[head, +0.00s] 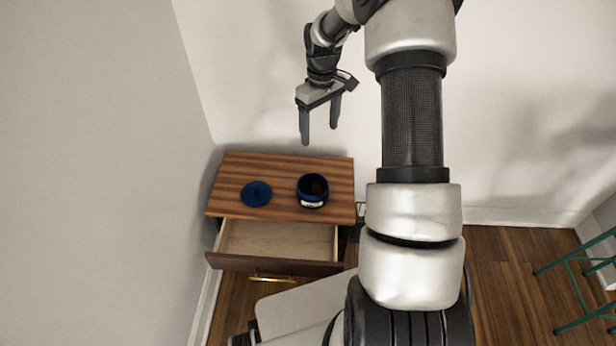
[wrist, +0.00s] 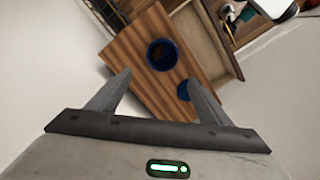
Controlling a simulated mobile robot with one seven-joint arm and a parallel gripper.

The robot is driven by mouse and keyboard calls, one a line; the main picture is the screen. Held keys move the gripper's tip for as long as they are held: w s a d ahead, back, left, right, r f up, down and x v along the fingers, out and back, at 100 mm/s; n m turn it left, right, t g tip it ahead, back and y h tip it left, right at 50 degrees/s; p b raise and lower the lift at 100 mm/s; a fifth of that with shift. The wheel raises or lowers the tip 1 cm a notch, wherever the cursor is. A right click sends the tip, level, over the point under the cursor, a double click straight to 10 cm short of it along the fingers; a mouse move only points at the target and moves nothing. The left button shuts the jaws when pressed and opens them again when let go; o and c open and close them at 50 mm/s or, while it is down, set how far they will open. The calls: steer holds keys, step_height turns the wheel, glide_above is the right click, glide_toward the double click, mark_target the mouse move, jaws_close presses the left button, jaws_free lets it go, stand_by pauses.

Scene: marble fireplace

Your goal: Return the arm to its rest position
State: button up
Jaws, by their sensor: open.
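My gripper (head: 319,135) hangs with its fingers pointing down, above and behind a small wooden cabinet (head: 232,170). Its two fingers are spread apart with nothing between them, and it touches nothing. In the wrist view the open gripper (wrist: 155,90) shows the cabinet top (wrist: 130,50) beyond the fingertips. My arm extends up through the right half of the head view and bends back toward the wall. A dark blue jar (head: 312,190) stands open on the cabinet top with dark contents. Its blue lid (head: 256,194) lies flat to the left of it.
The cabinet's top drawer (head: 278,241) is pulled out and looks empty in the head view. Pale walls (head: 110,150) stand to the left and behind. A green-framed stool (head: 582,285) is at the far right. Wooden floor (head: 510,280) is bare between it and my arm.

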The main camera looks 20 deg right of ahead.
steer(key=s+a+r+m+t, duration=0.1)
steer(key=s+a+r, duration=0.1)
steer(key=s+r, duration=0.35)
steer(key=s+a+r+t+h, duration=0.1)
steer(key=s+a+r, duration=0.1)
steer(key=r, duration=0.6)
steer(key=s+a+r+m+t, duration=0.1)
steer(key=s+a+r, duration=0.1)
steer(key=s+r, duration=0.35)
steer(key=s+a+r+m+t+y, duration=0.1)
steer(key=s+a+r, duration=0.2)
steer(key=s, duration=0.5)
steer(key=s+a+r+m+t, duration=0.1)
steer(key=s+a+r+t, duration=0.15)
steer(key=s, duration=0.55)
step_height(320, 180, up, 18)
steer(key=p, duration=1.7)
steer(key=shift+s+g+p, duration=0.3)
steer(key=shift+s+g, duration=0.1)
steer(key=shift+g, duration=0.05)
steer(key=shift+d, duration=0.1)
